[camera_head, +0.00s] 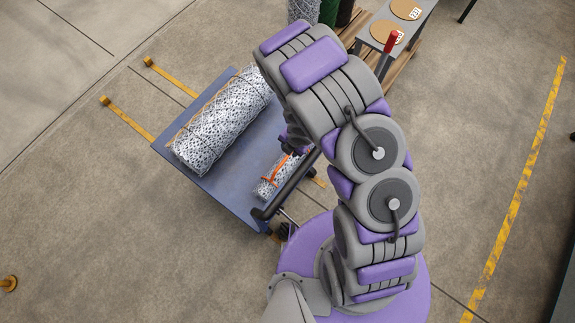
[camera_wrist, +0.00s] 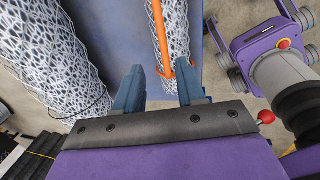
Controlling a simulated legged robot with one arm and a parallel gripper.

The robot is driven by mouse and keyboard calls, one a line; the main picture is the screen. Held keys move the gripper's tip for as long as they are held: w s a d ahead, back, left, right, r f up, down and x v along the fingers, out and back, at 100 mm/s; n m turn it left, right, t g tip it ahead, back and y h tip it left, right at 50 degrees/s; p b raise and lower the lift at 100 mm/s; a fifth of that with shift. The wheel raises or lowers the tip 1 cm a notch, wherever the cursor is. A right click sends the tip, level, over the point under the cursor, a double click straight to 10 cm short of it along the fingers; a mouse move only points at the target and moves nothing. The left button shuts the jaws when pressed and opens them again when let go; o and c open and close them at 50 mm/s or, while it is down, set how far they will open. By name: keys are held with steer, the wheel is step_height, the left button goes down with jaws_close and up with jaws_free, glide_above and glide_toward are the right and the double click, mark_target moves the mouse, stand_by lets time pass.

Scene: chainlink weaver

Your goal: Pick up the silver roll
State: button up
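A large silver mesh roll (camera_head: 222,122) lies on a blue cart (camera_head: 232,190). It also shows at the left of the wrist view (camera_wrist: 45,50). A smaller silver mesh roll (camera_head: 266,188) lies on the cart's right side, partly hidden by my arm in the head view. An orange bar with a crosspiece (camera_wrist: 160,35) lies along this small roll (camera_wrist: 178,35) in the wrist view. My gripper (camera_wrist: 162,72) is open, its two blue-grey fingers spread, with the small roll's near end and the crosspiece seen between and beyond the fingertips. I see no clear contact.
The cart has a dark handle bar (camera_head: 288,186) close to the small roll. Yellow straps (camera_head: 128,119) lie on the floor at left. A grey bench (camera_head: 400,30) and upright rolls (camera_head: 305,10) stand at the back. The floor at left is mostly clear.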

mark_target(288, 157)
steer(key=f, duration=0.2)
steer(key=f+b, duration=0.1)
steer(key=f, duration=0.2)
steer(key=shift+w+a+f, duration=0.2)
steer(key=shift+w+f, duration=0.05)
steer(key=shift+f, duration=0.1)
steer(key=shift+a+f, duration=0.3)
steer(key=f, duration=0.1)
steer(key=f+b, duration=0.1)
steer(key=f, duration=0.2)
steer(key=shift+w+d+f+b, duration=0.1)
steer(key=shift+w+f+b, duration=0.2)
steer(key=shift+b, duration=0.1)
steer(key=shift+f, duration=0.25)
steer(key=shift+a, duration=0.45)
steer(key=shift+c, duration=1)
steer(key=shift+d, duration=0.3)
steer(key=c, duration=0.4)
jaws_close()
